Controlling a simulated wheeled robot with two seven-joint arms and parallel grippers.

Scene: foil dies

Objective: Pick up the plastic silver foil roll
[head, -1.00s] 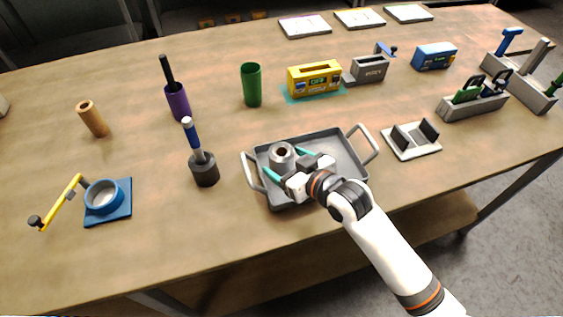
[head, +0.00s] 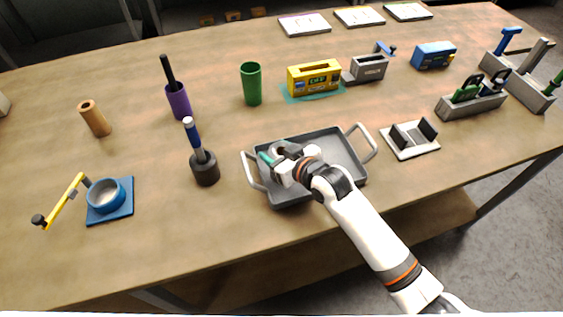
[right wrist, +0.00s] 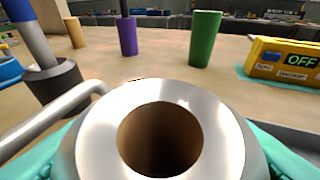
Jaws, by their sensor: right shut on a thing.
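The silver foil roll (right wrist: 217,120) fills the lower middle of the right wrist view, a shiny ring around a brown hollow core. In the head view the roll (head: 281,147) is mostly hidden by my gripper and sits within the left part of the grey tray (head: 335,150). My right gripper (head: 275,158) is shut on the roll; its teal fingers lie on both sides of it in the right wrist view. I cannot tell whether the roll touches the tray floor. My left gripper is not in view.
A dark holder with a blue-handled tool (head: 204,168) stands just left of the tray. A green cup (head: 251,84), purple cup (head: 178,102) and yellow OFF box (head: 314,78) stand behind. A white rack (head: 411,140) is at right.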

